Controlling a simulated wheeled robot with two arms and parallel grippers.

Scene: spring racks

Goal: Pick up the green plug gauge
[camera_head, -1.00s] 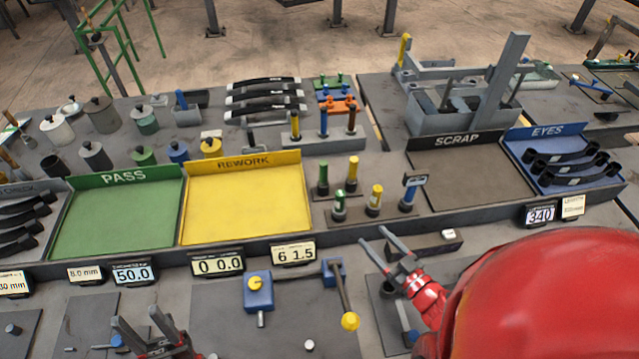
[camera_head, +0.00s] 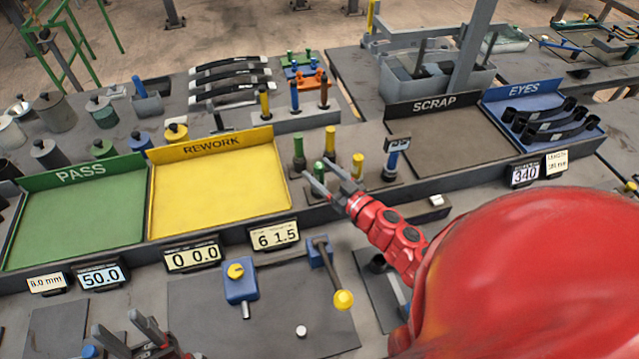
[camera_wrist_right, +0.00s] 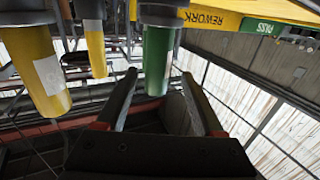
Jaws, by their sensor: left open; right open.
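A green plug gauge (camera_head: 319,170) stands upright on the gauge stand in the head view, at the front left of its group. My right gripper (camera_head: 317,170) is open, with its fingertips at this gauge, one to either side as seen from the head. In the right wrist view the green gauge (camera_wrist_right: 158,62) shows upside down, in line with the gap between the two open fingertips (camera_wrist_right: 158,78). I cannot tell how far it reaches between them. A second green gauge (camera_head: 298,152) stands behind to the left. My left gripper (camera_head: 116,322) is open and empty at the bottom left.
A yellow gauge (camera_head: 357,166) and a blue-handled gauge (camera_head: 392,160) stand close to the right. Yellow gauges also show in the wrist view (camera_wrist_right: 42,75). The yellow REWORK tray (camera_head: 215,195) is left, the SCRAP tray (camera_head: 455,150) right. Number displays line the front edge.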

